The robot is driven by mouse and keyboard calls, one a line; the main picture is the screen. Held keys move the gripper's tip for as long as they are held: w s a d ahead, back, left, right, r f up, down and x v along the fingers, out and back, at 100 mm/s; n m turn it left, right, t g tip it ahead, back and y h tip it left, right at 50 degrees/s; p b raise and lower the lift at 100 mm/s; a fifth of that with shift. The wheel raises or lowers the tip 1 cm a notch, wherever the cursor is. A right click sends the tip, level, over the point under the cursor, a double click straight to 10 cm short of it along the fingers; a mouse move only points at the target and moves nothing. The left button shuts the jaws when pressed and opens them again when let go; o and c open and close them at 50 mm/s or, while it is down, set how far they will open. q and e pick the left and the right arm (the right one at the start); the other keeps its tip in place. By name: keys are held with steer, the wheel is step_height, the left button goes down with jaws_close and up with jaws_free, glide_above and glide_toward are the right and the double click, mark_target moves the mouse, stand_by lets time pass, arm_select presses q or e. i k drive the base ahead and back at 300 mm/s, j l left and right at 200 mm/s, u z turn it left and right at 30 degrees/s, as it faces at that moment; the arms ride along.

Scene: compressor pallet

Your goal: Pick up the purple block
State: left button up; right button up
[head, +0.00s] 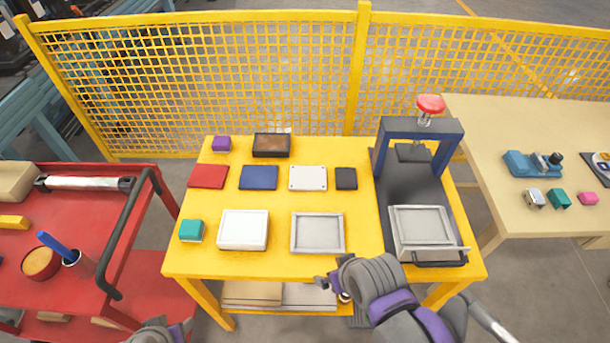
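The purple block (222,144) sits on the yellow table (270,265) at its far left corner, next to a dark brown tray. Nothing touches it. My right gripper (328,284) is over the front edge of the yellow table, far from the block and nearer to me; its fingers are too small to tell whether they are open. My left gripper (172,332) shows only partly at the bottom edge, in front of the table and well away from the block; its fingers cannot be made out.
The brown tray (272,145) is right of the block. Red (208,176) and blue (258,177) plates lie in front. A teal block (191,230), white box (243,230) and grey tray (318,233) are nearer. A press (420,130) stands right; a yellow mesh fence (220,80) is behind.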

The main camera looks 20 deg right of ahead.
mark_target(220, 144)
steer(key=i+u, duration=0.15)
steer(key=u, duration=0.3)
steer(key=i+l+u, duration=0.1)
steer(key=u, duration=0.35)
steer(key=i+l+u, duration=0.1)
steer(key=u, duration=0.4)
